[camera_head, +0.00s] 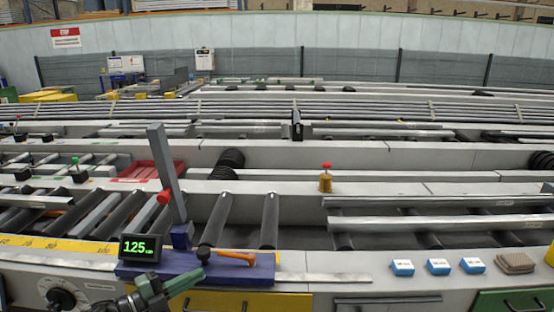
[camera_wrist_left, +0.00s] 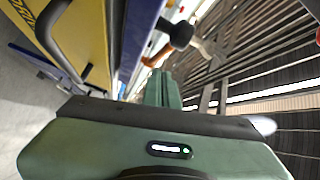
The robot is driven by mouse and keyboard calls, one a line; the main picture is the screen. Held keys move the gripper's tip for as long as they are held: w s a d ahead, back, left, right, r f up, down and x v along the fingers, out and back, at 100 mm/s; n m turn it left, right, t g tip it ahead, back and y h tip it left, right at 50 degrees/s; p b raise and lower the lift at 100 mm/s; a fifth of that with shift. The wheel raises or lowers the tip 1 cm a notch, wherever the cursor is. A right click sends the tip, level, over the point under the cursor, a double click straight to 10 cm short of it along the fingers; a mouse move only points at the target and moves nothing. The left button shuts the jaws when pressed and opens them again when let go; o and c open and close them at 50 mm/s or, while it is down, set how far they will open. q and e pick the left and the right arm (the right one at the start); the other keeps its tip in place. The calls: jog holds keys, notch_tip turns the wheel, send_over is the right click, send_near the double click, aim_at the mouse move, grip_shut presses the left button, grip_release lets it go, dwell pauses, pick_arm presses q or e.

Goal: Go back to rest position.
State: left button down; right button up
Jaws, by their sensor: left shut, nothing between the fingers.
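My left gripper (camera_head: 200,273) is at the lower left of the head view, low in front of the blue base block. Its green fingers are shut with nothing between them. In the left wrist view the closed fingers (camera_wrist_left: 163,80) point away from the camera, near the orange handle and a black knob. My right gripper is not in view.
A blue base block (camera_head: 265,268) carries a display reading 125 (camera_head: 140,247), and an orange handle (camera_head: 237,257) lies on it. An upright grey post (camera_head: 165,165) stands behind. Yellow drawer (camera_head: 250,302) is below. Blue-white boxes (camera_head: 438,267) and brown pads (camera_head: 514,263) sit at right.

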pick_arm(q)
jog(key=s+d+f+n+t+y, duration=0.1)
jog(key=s+d+f+n+y, duration=0.1)
jog(key=s+f+n+y, duration=0.4)
jog(key=s+d+f+n+y, duration=0.1)
jog(key=d+f+n+y, duration=0.2)
jog(key=n, duration=0.5)
jog(key=s+a+f+n+g+y, duration=0.1)
jog(key=s+f+n+g, duration=0.15)
jog(key=s, duration=0.65)
jog(key=s+f+n+g+y, duration=0.1)
jog(key=s+n+g+y, duration=0.2)
jog(key=s, duration=0.6)
jog(key=s+a+f+n+g, duration=0.15)
jog(key=s+g, duration=0.25)
jog(key=s, duration=0.5)
notch_tip(320, 180, down, 26)
jog(key=s+g+p, duration=0.1)
jog(key=s+g, duration=0.1)
jog(key=s+a+f+g+p, duration=0.1)
jog(key=s+a+f, duration=0.1)
jog(key=s+f, duration=1.2)
jog(key=s, duration=0.3)
jog(key=shift+f, duration=0.2)
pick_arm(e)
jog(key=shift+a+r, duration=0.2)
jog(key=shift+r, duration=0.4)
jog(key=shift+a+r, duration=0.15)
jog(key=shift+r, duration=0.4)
